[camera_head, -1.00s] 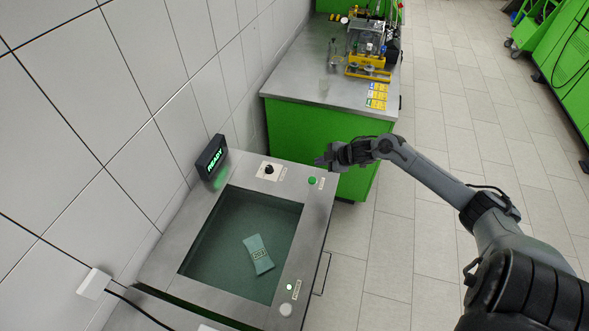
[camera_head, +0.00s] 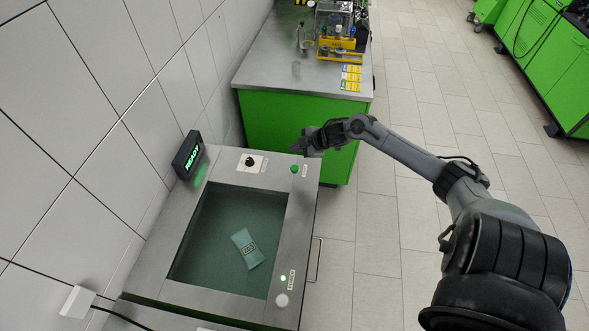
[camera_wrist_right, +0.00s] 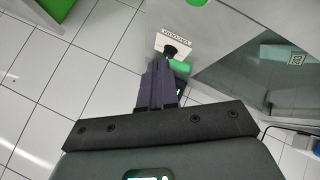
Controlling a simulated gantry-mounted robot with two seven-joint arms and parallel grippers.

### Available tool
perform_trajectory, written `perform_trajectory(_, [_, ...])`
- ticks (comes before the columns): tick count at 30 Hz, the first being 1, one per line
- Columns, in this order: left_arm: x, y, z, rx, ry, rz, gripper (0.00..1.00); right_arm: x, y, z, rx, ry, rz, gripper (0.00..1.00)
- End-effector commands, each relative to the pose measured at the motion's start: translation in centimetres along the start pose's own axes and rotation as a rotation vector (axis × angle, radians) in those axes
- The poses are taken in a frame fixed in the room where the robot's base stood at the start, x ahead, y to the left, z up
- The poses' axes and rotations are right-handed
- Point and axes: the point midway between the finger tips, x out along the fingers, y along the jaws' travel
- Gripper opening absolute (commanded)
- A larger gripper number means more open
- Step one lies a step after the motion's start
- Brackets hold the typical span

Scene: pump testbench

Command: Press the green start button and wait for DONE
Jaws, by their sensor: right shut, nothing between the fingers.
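The green start button (camera_head: 294,169) sits at the far right corner of the testbench top (camera_head: 303,205). A green round patch at the top edge of the right wrist view (camera_wrist_right: 197,2) looks like the same button. My right gripper (camera_head: 300,149) is shut and empty, and appears just beyond the button in the head view. Contact between them does not show. In the right wrist view its shut fingers (camera_wrist_right: 158,72) point toward the black knob. The display (camera_head: 188,155) reads READY in green. My left gripper is not in view.
A black knob (camera_head: 250,161) on a white plate sits left of the button. A labelled teal packet (camera_head: 247,249) lies in the recessed well. A green light and a pale round button (camera_head: 281,300) are at the near right corner. A green cabinet (camera_head: 262,124) stands behind the bench.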

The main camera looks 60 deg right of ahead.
Motion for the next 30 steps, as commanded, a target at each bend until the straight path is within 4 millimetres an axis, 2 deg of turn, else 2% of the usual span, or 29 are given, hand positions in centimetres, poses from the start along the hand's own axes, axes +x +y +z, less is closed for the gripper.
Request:
perform_trajectory(1, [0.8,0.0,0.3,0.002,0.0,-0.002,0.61,0.6,-0.4,0.4,0.0,0.0,0.0,0.0])
perform_trajectory(15, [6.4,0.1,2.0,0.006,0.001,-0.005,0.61,4.1,-3.0,3.0,-0.001,0.0,0.0,0.0])
perform_trajectory(22, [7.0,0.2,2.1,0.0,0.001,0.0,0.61,5.2,-3.8,3.8,0.0,0.0,0.0,0.0])
perform_trajectory(30, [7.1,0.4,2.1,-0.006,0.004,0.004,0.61,5.5,-4.0,4.0,0.0,0.0,0.0,0.0])
